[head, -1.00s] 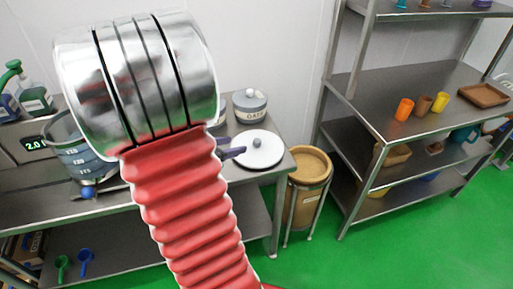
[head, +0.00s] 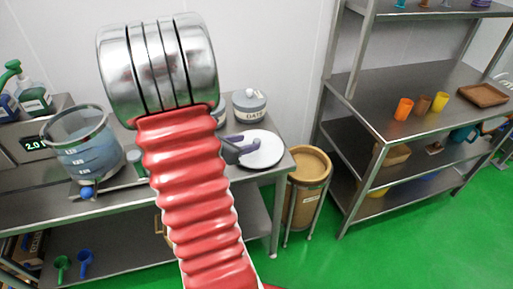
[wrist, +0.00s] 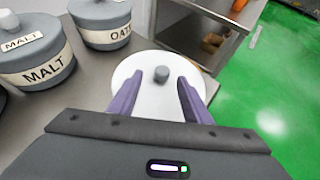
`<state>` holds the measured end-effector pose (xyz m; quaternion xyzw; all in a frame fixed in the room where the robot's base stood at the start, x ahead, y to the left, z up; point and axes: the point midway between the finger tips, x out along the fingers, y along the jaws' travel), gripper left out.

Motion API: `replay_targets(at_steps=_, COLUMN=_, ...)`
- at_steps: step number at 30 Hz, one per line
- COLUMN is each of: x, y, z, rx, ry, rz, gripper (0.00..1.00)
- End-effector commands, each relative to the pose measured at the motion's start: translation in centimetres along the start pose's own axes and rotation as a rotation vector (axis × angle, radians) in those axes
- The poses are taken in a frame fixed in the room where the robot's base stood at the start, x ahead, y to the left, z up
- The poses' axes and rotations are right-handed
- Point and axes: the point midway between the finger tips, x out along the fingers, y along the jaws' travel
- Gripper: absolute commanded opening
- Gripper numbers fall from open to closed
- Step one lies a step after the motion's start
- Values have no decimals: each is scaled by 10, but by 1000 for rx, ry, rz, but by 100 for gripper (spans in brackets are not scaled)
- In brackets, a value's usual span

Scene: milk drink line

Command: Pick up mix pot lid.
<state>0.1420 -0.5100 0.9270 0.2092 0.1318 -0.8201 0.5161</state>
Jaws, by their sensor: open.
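The mix pot lid (head: 266,153) is a white disc with a small grey knob. It lies flat near the right end of the steel table. In the wrist view the lid (wrist: 160,100) shows with its knob (wrist: 161,74) between and slightly beyond my fingertips. My gripper (wrist: 159,76) is open, with purple fingers on either side of the knob and nothing held. In the head view my gripper (head: 250,143) is over the lid, and its fingers hide part of the lid and the knob.
A grey OATS pot (head: 250,107) stands behind the lid, and a MALT pot (wrist: 35,55) is at the left in the wrist view. A clear mixing jug (head: 82,150) stands on the left. A brown bin (head: 308,190) and steel shelves (head: 410,110) are to the right.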

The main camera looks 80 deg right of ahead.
Motion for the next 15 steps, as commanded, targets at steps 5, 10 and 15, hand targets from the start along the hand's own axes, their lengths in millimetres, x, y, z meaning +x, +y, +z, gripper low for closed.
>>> replay_targets(at_steps=5, x=23, y=-4, z=-2, rx=-1, ry=2, rz=-4, gripper=44)
replay_targets(at_steps=10, x=42, y=-4, z=-1, rx=-1, ry=1, rz=-2, gripper=44)
replay_targets(at_steps=15, x=46, y=-3, z=-1, rx=0, ry=0, rz=0, gripper=44)
